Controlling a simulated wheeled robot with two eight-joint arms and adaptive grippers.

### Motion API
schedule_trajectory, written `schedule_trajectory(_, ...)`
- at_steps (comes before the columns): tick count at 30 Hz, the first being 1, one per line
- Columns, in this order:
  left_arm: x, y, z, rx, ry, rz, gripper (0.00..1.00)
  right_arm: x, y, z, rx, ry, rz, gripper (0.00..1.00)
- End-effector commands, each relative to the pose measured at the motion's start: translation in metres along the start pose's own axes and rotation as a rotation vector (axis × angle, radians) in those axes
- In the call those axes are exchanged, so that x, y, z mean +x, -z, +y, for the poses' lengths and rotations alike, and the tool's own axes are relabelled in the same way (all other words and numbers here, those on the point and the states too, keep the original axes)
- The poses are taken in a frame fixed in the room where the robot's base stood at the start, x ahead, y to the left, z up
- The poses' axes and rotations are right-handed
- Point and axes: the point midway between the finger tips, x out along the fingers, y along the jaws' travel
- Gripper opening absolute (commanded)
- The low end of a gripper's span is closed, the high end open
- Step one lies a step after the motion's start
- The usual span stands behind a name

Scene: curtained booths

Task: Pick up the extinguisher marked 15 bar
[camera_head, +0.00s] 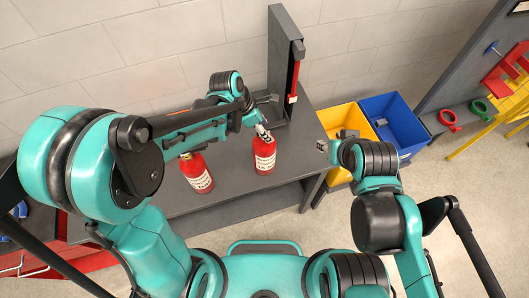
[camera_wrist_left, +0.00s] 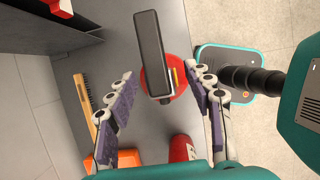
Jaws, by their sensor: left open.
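Two red extinguishers with white labels stand on the grey table: a right one (camera_head: 264,158) and a left one (camera_head: 197,176). The label writing is too small to read, so I cannot tell which is 15 bar. My left gripper (camera_head: 264,131) is at the top of the right extinguisher. In the left wrist view, its open fingers (camera_wrist_left: 162,88) lie either side of an extinguisher's red body (camera_wrist_left: 176,88) and dark top handle (camera_wrist_left: 150,50). Another red extinguisher (camera_wrist_left: 182,148) shows below, partly hidden. My right gripper (camera_head: 322,146) is small in the head view, off the table's right side.
A dark upright stand with a red bar (camera_head: 293,80) rises at the table's back right. A yellow bin (camera_head: 345,118) and a blue bin (camera_head: 396,118) stand right of the table (camera_head: 225,208). A brush (camera_wrist_left: 88,100) and an orange object (camera_wrist_left: 128,159) lie near the left fingers.

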Motion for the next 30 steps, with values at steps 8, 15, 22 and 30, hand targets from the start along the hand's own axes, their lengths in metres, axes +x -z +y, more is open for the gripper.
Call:
schedule_trajectory(8, 0.000, 0.000, 0.000, 0.000, 0.000, 0.000, 0.00, 0.000, 0.000, 0.000, 0.000, 0.000, 0.000, 0.40)
schedule_trajectory(15, -0.001, -0.001, 0.000, 0.000, 0.000, -0.002, 0.00, 0.000, 0.000, 0.000, 0.000, 0.000, 0.000, 0.40)
schedule_trajectory(22, -0.004, -0.002, 0.000, 0.000, 0.000, -0.002, 0.00, 0.000, 0.000, 0.000, 0.000, 0.000, 0.000, 0.40)
schedule_trajectory(30, -0.021, -0.009, 0.000, 0.000, 0.000, -0.002, 0.00, -0.001, 0.000, 0.000, 0.000, 0.000, 0.000, 0.40)
